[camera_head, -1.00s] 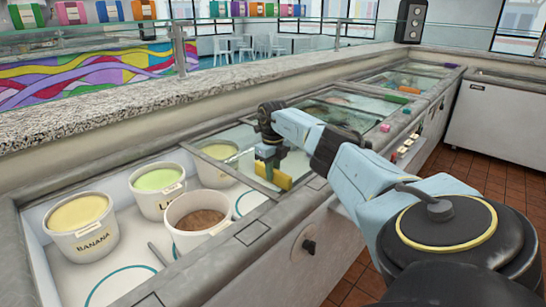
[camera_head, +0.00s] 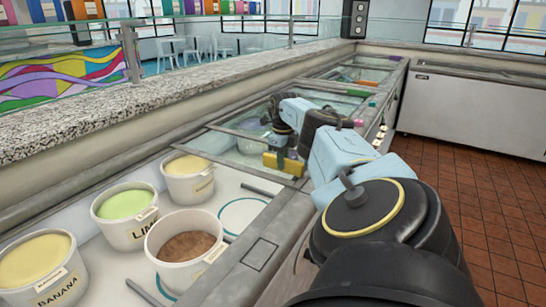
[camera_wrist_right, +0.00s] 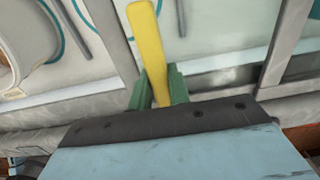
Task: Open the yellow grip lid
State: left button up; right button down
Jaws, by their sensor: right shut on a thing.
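The yellow grip (camera_head: 285,164) sits at the near end of a sliding glass lid (camera_head: 236,148) on the freezer. My right gripper (camera_head: 284,153) is shut on the yellow grip. In the right wrist view the yellow grip (camera_wrist_right: 146,40) stands up between the green fingers of the right gripper (camera_wrist_right: 159,90). The near freezer section is uncovered and the lid lies over the section beyond it. My left gripper is not in view.
Open tubs stand in the uncovered section: banana (camera_head: 42,270), lime (camera_head: 126,212), a brown one (camera_head: 187,247) and a pale yellow one (camera_head: 189,180). More glass lids with coloured grips continue down the row. A white chest freezer (camera_head: 465,110) stands beyond the tiled floor (camera_head: 455,200).

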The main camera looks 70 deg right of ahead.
jog(key=shift+w+d, duration=0.1)
jog(key=shift+w, duration=0.05)
jog(key=c, duration=1.3)
grip_release()
jog(key=shift+r, duration=0.1)
